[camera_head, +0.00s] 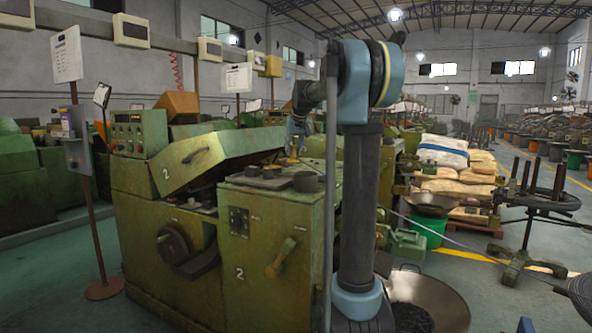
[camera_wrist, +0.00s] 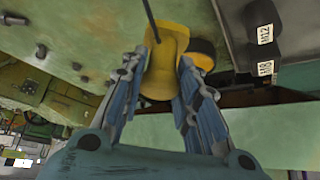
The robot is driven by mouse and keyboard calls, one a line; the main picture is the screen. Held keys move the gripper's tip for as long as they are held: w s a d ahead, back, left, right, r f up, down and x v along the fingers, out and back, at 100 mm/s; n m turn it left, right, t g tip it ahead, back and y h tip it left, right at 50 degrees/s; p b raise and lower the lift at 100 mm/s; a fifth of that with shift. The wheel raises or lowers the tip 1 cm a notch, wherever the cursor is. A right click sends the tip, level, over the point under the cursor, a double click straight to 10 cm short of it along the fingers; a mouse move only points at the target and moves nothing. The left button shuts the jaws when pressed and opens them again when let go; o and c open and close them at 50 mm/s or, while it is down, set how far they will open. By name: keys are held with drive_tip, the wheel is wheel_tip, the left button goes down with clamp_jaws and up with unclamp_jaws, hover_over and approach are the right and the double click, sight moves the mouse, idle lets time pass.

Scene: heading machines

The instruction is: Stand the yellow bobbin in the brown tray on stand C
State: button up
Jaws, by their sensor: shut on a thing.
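The yellow bobbin (camera_wrist: 168,45) is between the two blue fingers of my gripper (camera_wrist: 163,66) in the wrist view, and the fingers are shut on it. A thin dark rod crosses its top end. In the head view a small yellow piece (camera_head: 293,160), likely the same bobbin, shows below my gripper (camera_head: 296,140), just above the green machine top. I cannot tell whether it touches that surface. I cannot make out the brown tray or stand C in either view.
Dark cylinders (camera_head: 306,181) stand on the green machine top (camera_head: 265,183). Dark blocks labelled H12 (camera_wrist: 263,25) and H8 (camera_wrist: 265,70) are right of the bobbin in the wrist view. A yellow-and-black round part (camera_wrist: 202,52) is close by. A raised green cover (camera_head: 215,155) stands at left.

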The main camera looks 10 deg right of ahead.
sight(294, 159)
drive_tip(key=shift+f, duration=3.35)
drive_tip(key=o, duration=1.1)
